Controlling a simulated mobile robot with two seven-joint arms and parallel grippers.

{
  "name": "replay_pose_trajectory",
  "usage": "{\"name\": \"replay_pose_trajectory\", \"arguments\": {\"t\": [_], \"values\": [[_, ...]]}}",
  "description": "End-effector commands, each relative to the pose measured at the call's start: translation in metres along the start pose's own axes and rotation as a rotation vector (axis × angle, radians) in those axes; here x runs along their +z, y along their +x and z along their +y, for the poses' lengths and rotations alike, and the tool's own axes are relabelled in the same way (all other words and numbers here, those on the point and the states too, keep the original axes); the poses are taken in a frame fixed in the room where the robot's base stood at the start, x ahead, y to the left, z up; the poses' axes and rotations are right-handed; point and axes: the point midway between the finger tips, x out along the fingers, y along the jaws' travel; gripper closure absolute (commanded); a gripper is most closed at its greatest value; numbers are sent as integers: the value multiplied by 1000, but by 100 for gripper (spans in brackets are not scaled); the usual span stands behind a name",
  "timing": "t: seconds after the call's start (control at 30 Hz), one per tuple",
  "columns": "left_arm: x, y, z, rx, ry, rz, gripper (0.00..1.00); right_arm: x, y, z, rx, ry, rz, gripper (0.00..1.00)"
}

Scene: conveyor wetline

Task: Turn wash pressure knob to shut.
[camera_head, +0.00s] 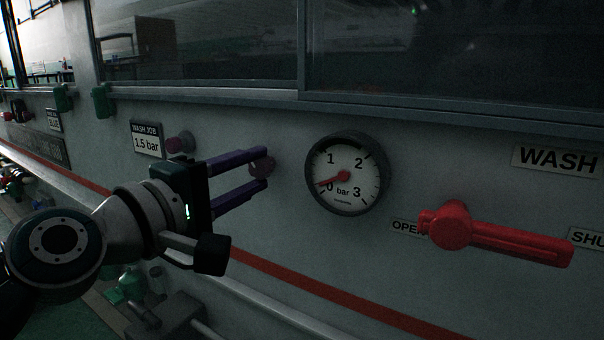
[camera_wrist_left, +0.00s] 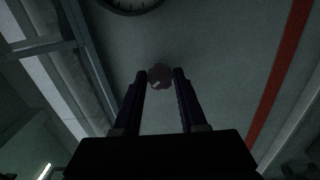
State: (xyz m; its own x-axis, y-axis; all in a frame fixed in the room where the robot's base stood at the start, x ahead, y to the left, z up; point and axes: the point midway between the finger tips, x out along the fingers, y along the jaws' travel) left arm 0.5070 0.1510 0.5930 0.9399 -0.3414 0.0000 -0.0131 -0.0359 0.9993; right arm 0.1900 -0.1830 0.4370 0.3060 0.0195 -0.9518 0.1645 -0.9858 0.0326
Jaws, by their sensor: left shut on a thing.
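The wash pressure knob (camera_head: 262,165) is a small, dull reddish round knob on the grey wall, left of the gauge. My left gripper (camera_head: 263,169) has its two purple fingers around it, one above and one below, and is shut on it. In the left wrist view the knob (camera_wrist_left: 160,76) sits between the two fingertips (camera_wrist_left: 161,78). Its turn angle cannot be told. The round pressure gauge (camera_head: 347,172) has its red needle at about 0 bar. My right gripper is not in view.
A red lever (camera_head: 500,238) right of the gauge points toward the SHUT label (camera_head: 588,239); the OPEN label (camera_head: 406,227) is at its left. Another reddish knob (camera_head: 181,143) is beside the "WASH JOB 1.5 bar" sign (camera_head: 147,139). A window ledge (camera_head: 400,110) runs above.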

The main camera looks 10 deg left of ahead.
Motion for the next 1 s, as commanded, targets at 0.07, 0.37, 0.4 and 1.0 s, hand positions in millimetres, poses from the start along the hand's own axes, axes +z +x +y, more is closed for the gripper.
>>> {"name": "replay_pose_trajectory", "arguments": {"t": [0.07, 0.37, 0.4, 1.0], "values": [[0, 0, 0, 0, 76, -1, 100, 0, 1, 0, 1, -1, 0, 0], [0, 0, -1, -1, 347, -1, 100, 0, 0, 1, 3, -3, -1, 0], [-1, 0, -1, 0, 379, 0, 100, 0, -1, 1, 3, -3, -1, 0], [-1, 0, -1, 1, 643, 1, 100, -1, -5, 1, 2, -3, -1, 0]]}}
